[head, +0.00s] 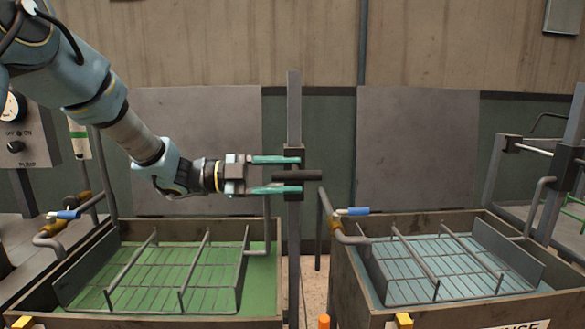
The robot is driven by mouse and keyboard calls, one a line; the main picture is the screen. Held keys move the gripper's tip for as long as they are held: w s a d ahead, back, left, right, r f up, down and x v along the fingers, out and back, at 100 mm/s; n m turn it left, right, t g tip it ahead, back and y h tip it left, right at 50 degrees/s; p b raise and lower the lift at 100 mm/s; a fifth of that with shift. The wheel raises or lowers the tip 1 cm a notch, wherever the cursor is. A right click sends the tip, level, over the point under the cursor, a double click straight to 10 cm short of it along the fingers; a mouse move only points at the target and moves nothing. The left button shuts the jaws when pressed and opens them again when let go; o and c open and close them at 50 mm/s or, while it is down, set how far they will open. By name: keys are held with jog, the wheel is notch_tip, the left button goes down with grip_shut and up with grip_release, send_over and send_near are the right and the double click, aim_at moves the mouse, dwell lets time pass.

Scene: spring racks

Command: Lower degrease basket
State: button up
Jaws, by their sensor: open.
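My gripper (276,174) is open, with two teal fingers pointing right. It is at a dark upright post (294,110) between two tanks. A sliding block on the post carries a short dark handle (308,175). In the picture the handle lies between the fingers, one above and one below; I cannot tell if they touch it. A wire basket (206,262) is in the left tank (150,322), over green liquid (262,262). Whether the basket touches the liquid is unclear. No label naming the degrease tank is readable.
The right tank (362,292) has a partly cut "NSE" label, bluish liquid and another wire basket (435,262). Pipes with blue-handled taps (352,211) stand at the tank corners. A gauge panel (22,135) is at the left. Another post and handle are at the right.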

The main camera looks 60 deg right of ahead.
jog(key=shift+s+d, duration=0.4)
jog(key=shift+s, duration=0.15)
jog(key=shift+f, duration=0.1)
grip_shut()
jog(key=shift+a+f, duration=0.1)
jog(key=shift+f, duration=0.1)
dwell(0.8)
